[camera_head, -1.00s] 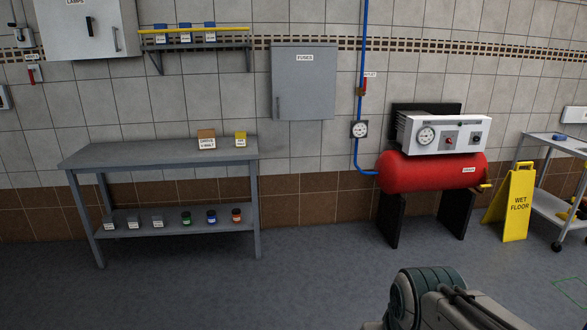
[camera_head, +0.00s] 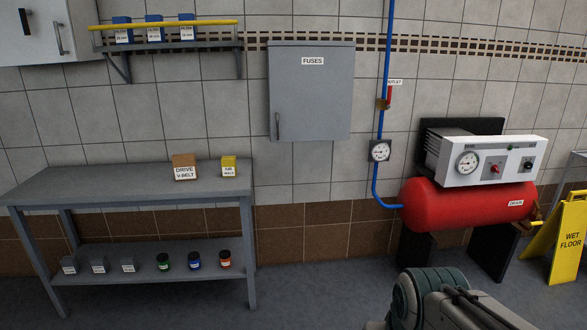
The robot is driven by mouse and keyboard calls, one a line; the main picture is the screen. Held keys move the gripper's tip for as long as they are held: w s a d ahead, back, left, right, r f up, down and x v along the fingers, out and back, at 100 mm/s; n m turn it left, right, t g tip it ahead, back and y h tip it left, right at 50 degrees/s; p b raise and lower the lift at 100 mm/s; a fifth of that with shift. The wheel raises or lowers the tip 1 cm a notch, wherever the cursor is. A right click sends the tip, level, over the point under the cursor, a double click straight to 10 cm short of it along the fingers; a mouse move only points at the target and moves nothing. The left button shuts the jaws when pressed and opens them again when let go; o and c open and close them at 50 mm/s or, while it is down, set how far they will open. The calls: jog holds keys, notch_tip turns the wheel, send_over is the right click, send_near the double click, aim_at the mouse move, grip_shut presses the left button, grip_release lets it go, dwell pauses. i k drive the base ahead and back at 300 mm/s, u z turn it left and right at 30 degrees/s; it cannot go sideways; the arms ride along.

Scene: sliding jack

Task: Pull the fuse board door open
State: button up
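The fuse board is a grey wall cabinet labelled FUSES (camera_head: 312,95), above and to the right of the workbench. Its door looks shut. A dark vertical handle (camera_head: 278,126) sits at the door's lower left. Part of my arm shows at the bottom right of the picture, well below the cabinet and apart from it. My gripper itself is out of view.
A grey workbench (camera_head: 120,184) with boxes on top and jars on its lower shelf stands at the left. A red tank (camera_head: 465,205) with a blue pipe (camera_head: 384,60) stands at the right. A yellow wet floor sign (camera_head: 568,240) is beyond it. Floor below the cabinet looks clear.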

aim_at(311, 87)
jog(key=u, duration=0.15)
jog(key=i, duration=1.6)
jog(key=u, duration=0.45)
jog(key=i, duration=1.45)
jog(key=u, duration=0.2)
